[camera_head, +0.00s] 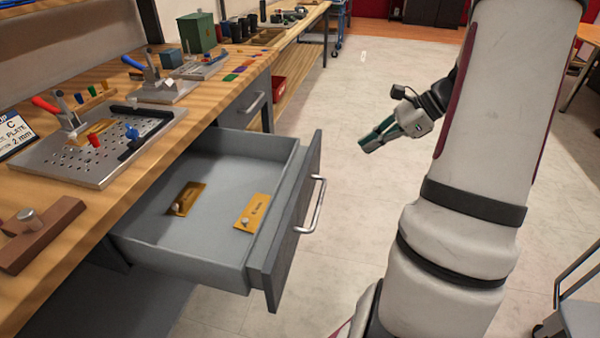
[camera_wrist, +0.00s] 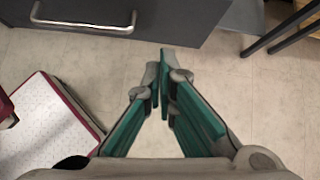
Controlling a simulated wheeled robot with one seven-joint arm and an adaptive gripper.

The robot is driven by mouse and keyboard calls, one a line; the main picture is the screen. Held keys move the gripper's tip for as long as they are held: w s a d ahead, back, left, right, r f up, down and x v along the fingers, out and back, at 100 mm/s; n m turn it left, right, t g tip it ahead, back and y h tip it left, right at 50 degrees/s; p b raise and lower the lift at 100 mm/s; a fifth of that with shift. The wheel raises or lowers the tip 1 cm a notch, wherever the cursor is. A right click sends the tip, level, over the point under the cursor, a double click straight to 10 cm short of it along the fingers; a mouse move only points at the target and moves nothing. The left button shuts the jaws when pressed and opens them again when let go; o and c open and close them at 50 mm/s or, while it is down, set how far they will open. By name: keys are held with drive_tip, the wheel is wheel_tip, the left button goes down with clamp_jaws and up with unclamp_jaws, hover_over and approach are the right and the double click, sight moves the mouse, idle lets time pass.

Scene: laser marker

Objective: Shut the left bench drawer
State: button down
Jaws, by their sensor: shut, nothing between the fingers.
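The left bench drawer (camera_head: 205,262) is grey and stands pulled well out from under the wooden bench in the head view. Two brass-coloured plates (camera_head: 252,212) lie inside it. Its front carries a silver bar handle (camera_head: 314,205), which faces right. My gripper (camera_head: 368,146) is shut and empty, in the air to the right of the drawer front and apart from it. In the wrist view my gripper (camera_wrist: 164,62) has its green fingers together at the tips. A dark drawer front with a silver handle (camera_wrist: 85,24) shows at the upper left there.
A second drawer (camera_head: 245,104) farther along the bench is closed. The bench top (camera_head: 60,262) holds a perforated metal plate (camera_head: 60,165) with clamps and a green box (camera_head: 197,33). The floor (camera_head: 345,90) between bench and arm is clear. A cart (camera_head: 580,318) stands at lower right.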

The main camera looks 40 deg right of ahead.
drive_tip(key=w+a+f+m+b, duration=0.1)
drive_tip(key=w+a+f+b, duration=0.4)
drive_tip(key=w+f, duration=0.3)
drive_tip(key=shift+f+m+t, duration=0.4)
drive_tip(key=shift+f, duration=0.45)
drive_tip(key=p, duration=0.4)
hover_over(221, 166)
drive_tip(key=shift+s+d, duration=0.1)
drive_tip(key=shift+a+r, duration=0.1)
drive_tip(key=shift+a, duration=0.1)
